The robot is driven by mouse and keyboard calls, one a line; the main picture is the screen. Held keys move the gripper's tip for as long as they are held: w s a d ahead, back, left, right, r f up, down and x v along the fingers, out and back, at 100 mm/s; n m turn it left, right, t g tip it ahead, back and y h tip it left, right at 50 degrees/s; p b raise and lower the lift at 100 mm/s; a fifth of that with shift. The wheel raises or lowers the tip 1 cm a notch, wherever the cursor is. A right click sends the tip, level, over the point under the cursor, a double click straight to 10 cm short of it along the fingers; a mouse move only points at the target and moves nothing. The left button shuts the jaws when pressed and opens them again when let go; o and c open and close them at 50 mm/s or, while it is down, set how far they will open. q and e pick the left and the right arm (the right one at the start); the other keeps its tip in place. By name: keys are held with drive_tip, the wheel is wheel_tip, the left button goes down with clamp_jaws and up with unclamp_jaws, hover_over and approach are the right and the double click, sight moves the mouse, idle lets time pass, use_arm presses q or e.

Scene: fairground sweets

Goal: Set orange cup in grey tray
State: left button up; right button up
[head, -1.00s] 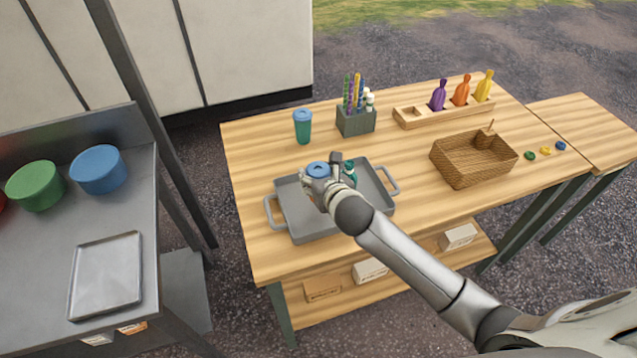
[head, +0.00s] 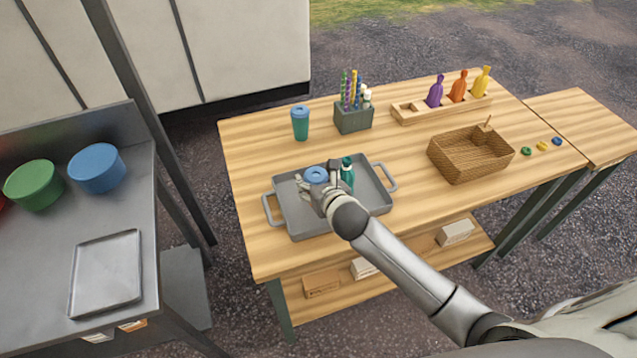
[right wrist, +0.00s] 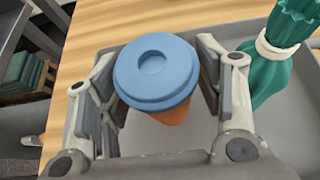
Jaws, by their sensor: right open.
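The orange cup with a blue lid stands in the grey tray (head: 292,229). Its lid (head: 316,175) shows in the head view, and a bit of its orange side (right wrist: 172,115) shows under the lid in the right wrist view. My right gripper (head: 318,188) is open, with its fingers on both sides of the cup. In the right wrist view the fingers (right wrist: 163,85) stand apart; I cannot tell whether they touch it. My left gripper is not in view.
A teal cup with a blue lid (head: 300,124) stands behind the tray. The tabletop left of the tray is clear.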

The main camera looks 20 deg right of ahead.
drive_tip(key=b+v, duration=0.1)
drive_tip(key=v, duration=1.1)
